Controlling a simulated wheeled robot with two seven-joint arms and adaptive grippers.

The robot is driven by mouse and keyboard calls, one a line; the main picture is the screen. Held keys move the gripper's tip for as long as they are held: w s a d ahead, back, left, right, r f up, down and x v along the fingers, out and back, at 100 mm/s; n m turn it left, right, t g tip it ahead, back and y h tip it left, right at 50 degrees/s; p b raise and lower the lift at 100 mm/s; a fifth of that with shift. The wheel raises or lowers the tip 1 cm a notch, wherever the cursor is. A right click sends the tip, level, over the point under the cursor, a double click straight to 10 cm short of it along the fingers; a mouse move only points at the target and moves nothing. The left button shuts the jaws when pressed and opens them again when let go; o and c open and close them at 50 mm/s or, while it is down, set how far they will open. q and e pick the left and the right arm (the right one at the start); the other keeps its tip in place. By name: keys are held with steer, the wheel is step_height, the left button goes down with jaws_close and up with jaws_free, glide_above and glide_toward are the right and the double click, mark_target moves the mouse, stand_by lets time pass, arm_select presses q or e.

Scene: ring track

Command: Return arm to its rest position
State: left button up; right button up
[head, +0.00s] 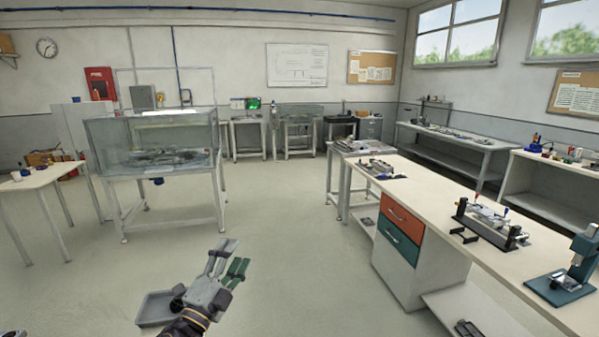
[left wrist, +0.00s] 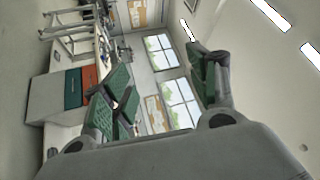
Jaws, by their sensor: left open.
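My left gripper (head: 229,258) is in the lower middle of the head view, raised over the open floor. Its fingers point up and away, with green pads showing. In the left wrist view my left gripper (left wrist: 165,90) has its two green-padded fingers spread apart, with nothing between them. It touches no bench or object. My right gripper is not in view.
A grey tray (head: 154,309) shows beside my left gripper. A long workbench (head: 470,200) with fixtures and a drawer unit (head: 400,232) stands at the right. A glass-walled tank (head: 150,140) on a stand is at the left. The floor between (head: 285,215) is clear.

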arm_select(q)
steer(key=s+a+f+n+g+y, duration=0.3)
steer(key=a+f+n+y, duration=0.15)
steer(key=f+n, duration=0.3)
steer(key=s+a+f+n+g+y, duration=0.35)
steer(key=f+n+y, duration=0.2)
steer(key=f, duration=0.25)
steer(key=s+d+f+n+g+h, duration=0.1)
steer(key=s+f+n+g+h, duration=0.1)
steer(key=s+f+g, duration=0.55)
steer(key=s+d+f+n+g+h, duration=0.1)
steer(key=s+f+n+g, duration=0.3)
steer(key=s, duration=0.7)
steer(key=s+f+m, duration=0.2)
steer(key=s+f, duration=0.1)
steer(key=f, duration=3.2)
steer(key=s+a+f, duration=0.2)
steer(key=s+f, duration=0.7)
steer(key=s, duration=0.2)
steer(key=s+a+f+g, duration=0.1)
steer(key=s+a+f, duration=0.1)
steer(key=s+f, duration=0.7)
steer(key=shift+s+f, duration=0.3)
steer(key=shift+s, duration=0.8)
